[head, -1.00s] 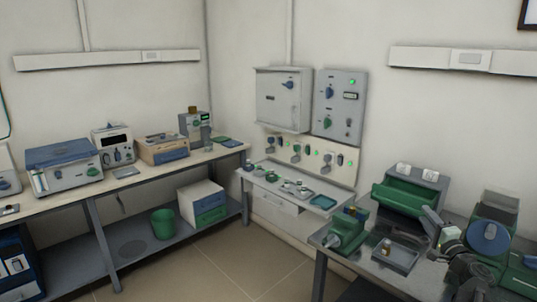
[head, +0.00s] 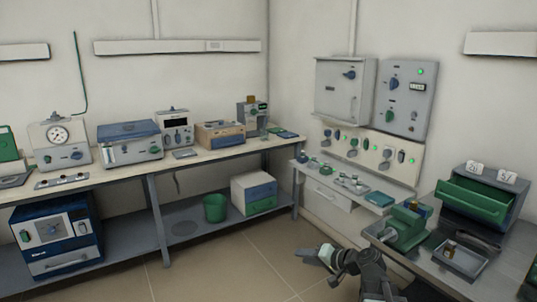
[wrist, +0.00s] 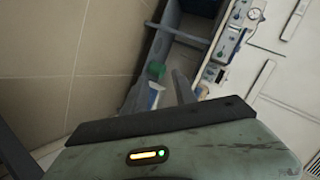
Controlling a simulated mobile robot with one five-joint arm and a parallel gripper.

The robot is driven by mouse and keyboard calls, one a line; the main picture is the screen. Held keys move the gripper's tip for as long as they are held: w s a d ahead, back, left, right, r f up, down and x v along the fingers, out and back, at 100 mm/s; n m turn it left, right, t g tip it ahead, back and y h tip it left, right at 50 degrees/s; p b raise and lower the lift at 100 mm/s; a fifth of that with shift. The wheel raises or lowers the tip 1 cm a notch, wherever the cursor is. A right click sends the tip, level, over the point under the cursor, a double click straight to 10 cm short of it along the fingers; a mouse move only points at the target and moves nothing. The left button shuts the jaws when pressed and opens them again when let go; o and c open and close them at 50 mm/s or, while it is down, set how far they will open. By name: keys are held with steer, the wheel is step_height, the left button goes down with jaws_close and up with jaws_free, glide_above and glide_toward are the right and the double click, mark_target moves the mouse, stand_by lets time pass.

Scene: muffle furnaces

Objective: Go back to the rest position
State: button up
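My gripper (head: 312,254) is at the lower middle of the head view, in front of the bare floor and pointing left. In the wrist view, its two dark fingers (wrist: 160,88) stand apart, with background showing between them. I see nothing held. My arm reaches in from the bottom of the head view, left of the right-hand table.
The right-hand table (head: 430,270) carries a green device (head: 403,232) and a small tray (head: 462,262). A long bench (head: 110,180) with instruments runs along the left wall. A green bucket (head: 215,208) stands on its lower shelf. The floor (head: 225,265) between is clear.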

steer(key=s+a+f+n+g+h+b, duration=0.1)
steer(key=s+a+f+n+g+h, duration=0.4)
steer(key=s+f, duration=0.55)
steer(key=s+d+f+m+g+h, duration=0.1)
steer(key=s+d+f+g+h, duration=0.35)
steer(key=d, duration=0.45)
step_height(320, 180, up, 22)
steer(key=s+p, duration=0.1)
steer(key=p, duration=2)
steer(key=shift+s+f+m, duration=0.15)
steer(key=shift+f+m, duration=0.05)
steer(key=shift+m, duration=0.2)
